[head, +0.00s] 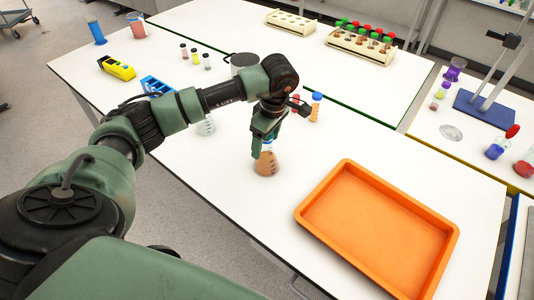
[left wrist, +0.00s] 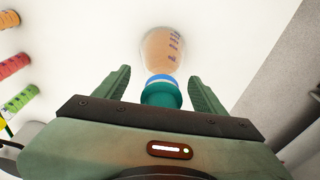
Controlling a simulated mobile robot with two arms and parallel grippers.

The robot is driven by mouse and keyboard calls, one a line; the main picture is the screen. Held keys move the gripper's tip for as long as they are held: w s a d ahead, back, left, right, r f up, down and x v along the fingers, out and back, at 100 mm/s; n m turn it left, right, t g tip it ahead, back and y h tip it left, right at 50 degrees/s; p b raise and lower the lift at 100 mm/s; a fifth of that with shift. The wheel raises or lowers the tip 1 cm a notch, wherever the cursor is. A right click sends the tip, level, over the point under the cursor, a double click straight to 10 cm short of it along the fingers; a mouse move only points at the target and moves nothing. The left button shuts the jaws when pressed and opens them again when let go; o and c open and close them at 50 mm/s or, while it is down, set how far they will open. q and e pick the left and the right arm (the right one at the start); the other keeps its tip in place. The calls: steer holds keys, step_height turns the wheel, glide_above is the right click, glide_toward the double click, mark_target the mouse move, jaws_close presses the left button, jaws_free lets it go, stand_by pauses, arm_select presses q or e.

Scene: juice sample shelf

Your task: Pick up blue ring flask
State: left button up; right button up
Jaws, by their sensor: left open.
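The blue ring flask (head: 266,163), a conical flask with orange-brown liquid, stands upright on the white table below my left gripper (head: 265,136). In the left wrist view the flask (left wrist: 160,46) shows its blue ring (left wrist: 158,79) and a teal top (left wrist: 160,96). My left gripper (left wrist: 158,84) is open, with one finger on each side of the flask's neck and a gap visible on both sides. In the head view the gripper hides the flask's top. My right gripper is not in view.
An orange tray (head: 340,249) lies to the right of the flask. A blue-capped bottle (head: 315,107) and a clear flask (head: 205,127) stand behind, near my arm. Tube racks (head: 360,46) stand at the back. The table's front edge is close to the flask.

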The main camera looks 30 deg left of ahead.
arm_select(q)
steer(key=shift+s+f, duration=0.15)
steer(key=shift+f, duration=0.2)
steer(key=shift+c, duration=0.9)
jaws_close()
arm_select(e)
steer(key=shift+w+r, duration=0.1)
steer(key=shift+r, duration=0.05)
arm_select(q)
steer(key=shift+r, duration=0.15)
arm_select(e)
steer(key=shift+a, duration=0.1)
